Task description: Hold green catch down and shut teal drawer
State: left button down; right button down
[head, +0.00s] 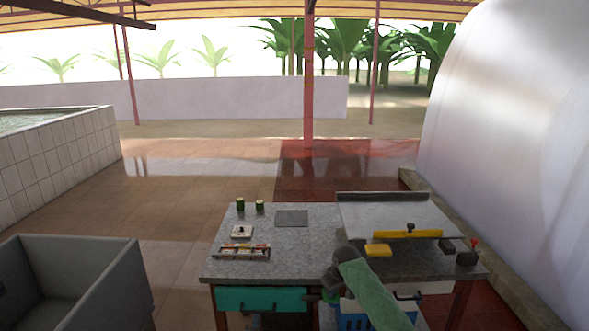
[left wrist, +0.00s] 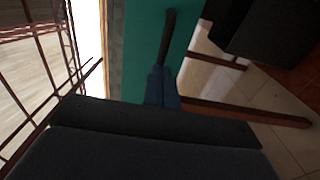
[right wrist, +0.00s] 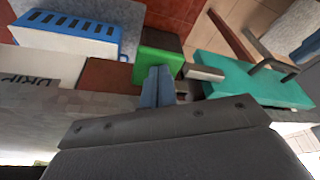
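The teal drawer (head: 262,299) is under the left front of the bench. Its front also shows in the left wrist view (left wrist: 142,40) and right wrist view (right wrist: 255,88). How far it stands out is hard to judge. My left gripper (left wrist: 163,82) has its fingers together at the dark drawer handle (left wrist: 168,38); whether they grip it is unclear. My right gripper (right wrist: 158,80) is shut, fingertips against the green catch (right wrist: 160,52), a block with a dark top beside the drawer. A pale piece (right wrist: 205,73) lies between catch and drawer front.
A blue slotted basket (right wrist: 70,32) is beside the catch. The bench top (head: 300,250) carries a small tray (head: 242,253), green jars (head: 240,204) and a yellow block (head: 378,250). A grey bin (head: 130,270) stands at the left.

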aim_at(259, 305)
jog(key=shift+f, duration=1.2)
pick_arm(q)
jog(key=shift+w, duration=0.2)
jog(key=shift+w, duration=3.85)
jog(key=shift+s, duration=0.25)
jog(key=shift+s+r, duration=0.5)
jog(key=shift+s, duration=0.45)
jog(key=shift+s+r, duration=0.5)
jog(key=shift+s, duration=0.4)
jog(key=shift+s+r, duration=0.5)
jog(key=shift+s, duration=0.45)
pick_arm(e)
jog(key=shift+r, duration=4.6)
